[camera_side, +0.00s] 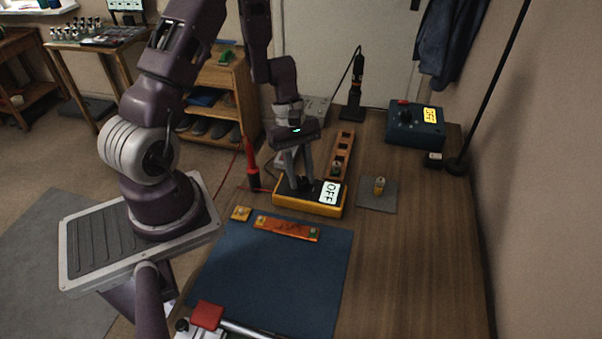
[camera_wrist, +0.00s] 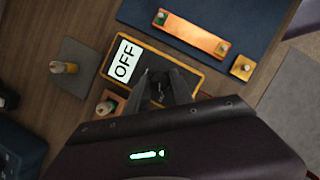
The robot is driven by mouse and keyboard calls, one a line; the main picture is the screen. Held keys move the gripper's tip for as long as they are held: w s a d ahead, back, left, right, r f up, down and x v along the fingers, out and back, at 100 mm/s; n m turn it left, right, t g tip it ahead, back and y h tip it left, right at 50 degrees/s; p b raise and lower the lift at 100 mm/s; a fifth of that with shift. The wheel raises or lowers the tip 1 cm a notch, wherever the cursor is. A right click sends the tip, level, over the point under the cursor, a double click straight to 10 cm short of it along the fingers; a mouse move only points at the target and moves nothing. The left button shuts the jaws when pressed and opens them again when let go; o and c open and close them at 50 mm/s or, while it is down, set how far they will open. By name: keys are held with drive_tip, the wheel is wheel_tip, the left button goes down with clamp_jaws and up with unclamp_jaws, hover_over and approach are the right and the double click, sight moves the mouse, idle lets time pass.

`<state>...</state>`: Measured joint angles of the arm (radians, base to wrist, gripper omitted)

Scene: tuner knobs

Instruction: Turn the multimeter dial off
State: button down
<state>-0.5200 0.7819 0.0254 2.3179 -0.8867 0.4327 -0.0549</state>
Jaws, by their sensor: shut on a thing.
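The multimeter (camera_side: 310,205) is a yellow-edged black box lying on the wooden bench. Its white display reads OFF (camera_side: 330,193), and the same display shows in the wrist view (camera_wrist: 124,61). My gripper (camera_side: 296,182) reaches down onto the multimeter from above, left of the display. In the wrist view the fingers (camera_wrist: 160,88) are shut on the dark dial (camera_wrist: 158,77). The dial is mostly hidden between the fingers, so its pointer mark cannot be made out.
A dark blue box (camera_side: 414,128) with a yellow OFF display stands at the back right. A grey pad with a small yellow knob (camera_side: 379,185) is right of the multimeter. A wooden strip (camera_side: 345,143) lies behind, a copper strip (camera_side: 287,229) on the blue mat (camera_side: 270,270) in front.

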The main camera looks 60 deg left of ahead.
drive_tip(key=shift+n, duration=0.6)
drive_tip(key=c, duration=1.1)
unclamp_jaws()
drive_tip(key=v, duration=0.7)
drive_tip(key=shift+s, duration=0.2)
